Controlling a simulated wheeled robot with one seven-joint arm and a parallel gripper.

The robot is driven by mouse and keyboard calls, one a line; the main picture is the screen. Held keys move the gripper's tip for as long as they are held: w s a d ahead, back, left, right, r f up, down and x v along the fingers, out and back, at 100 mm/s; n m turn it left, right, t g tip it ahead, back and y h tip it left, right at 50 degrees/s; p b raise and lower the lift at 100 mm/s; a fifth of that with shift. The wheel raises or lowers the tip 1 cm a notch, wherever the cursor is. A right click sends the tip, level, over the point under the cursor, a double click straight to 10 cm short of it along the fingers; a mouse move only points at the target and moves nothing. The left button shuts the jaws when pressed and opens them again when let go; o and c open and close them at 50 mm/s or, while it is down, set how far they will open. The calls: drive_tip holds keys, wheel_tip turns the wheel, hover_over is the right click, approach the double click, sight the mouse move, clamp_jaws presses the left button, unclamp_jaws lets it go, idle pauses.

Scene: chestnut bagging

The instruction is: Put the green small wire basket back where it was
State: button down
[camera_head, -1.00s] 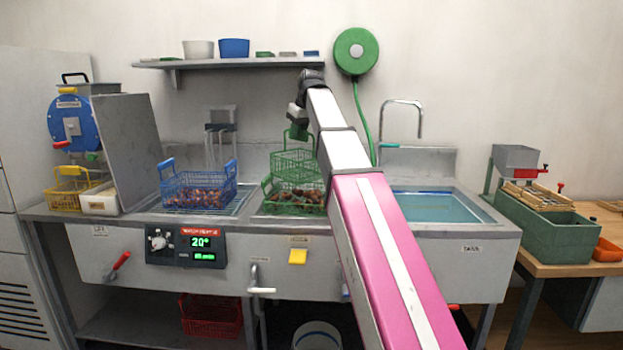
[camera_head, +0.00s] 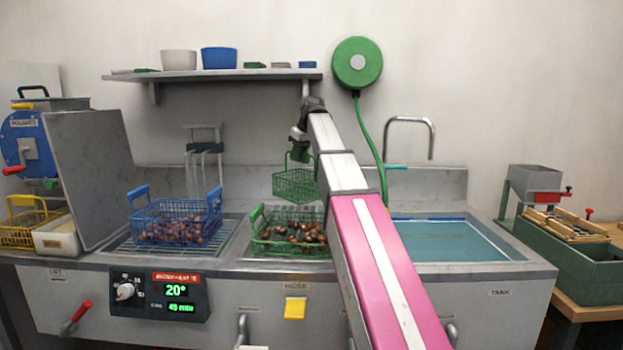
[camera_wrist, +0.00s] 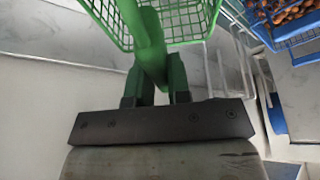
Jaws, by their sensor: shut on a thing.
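The green small wire basket (camera_head: 295,186) hangs from my gripper (camera_head: 299,152) in the head view. It is above a larger green wire basket (camera_head: 258,244) that holds chestnuts and sits in the counter well. In the wrist view my gripper (camera_wrist: 156,85) is shut on the small basket's green handle (camera_wrist: 142,30), and part of the basket's mesh (camera_wrist: 186,20) shows beyond it. The small basket looks empty and roughly level. The surface below it is partly hidden by my arm.
A blue wire basket (camera_head: 178,222) with chestnuts stands left of the green one. A sink (camera_head: 445,238) with water is to the right. A shelf (camera_head: 215,75) with tubs and small items is above. A yellow basket (camera_head: 22,229) stands far left. A green hose reel (camera_head: 357,63) hangs on the wall.

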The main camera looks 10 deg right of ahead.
drive_tip(key=shift+w+d+f, duration=0.65)
drive_tip(key=shift+d+f, duration=0.2)
drive_tip(key=shift+f, duration=0.45)
drive_tip(key=shift+w+d+f, duration=0.7)
drive_tip(key=shift+d+f, duration=0.1)
drive_tip(key=shift+f, duration=0.55)
drive_tip(key=shift+w+d+f, duration=0.65)
drive_tip(key=shift+d+f, duration=0.2)
drive_tip(key=shift+f, duration=0.55)
drive_tip(key=c, duration=1.1)
unclamp_jaws()
drive_tip(key=v, duration=1.2)
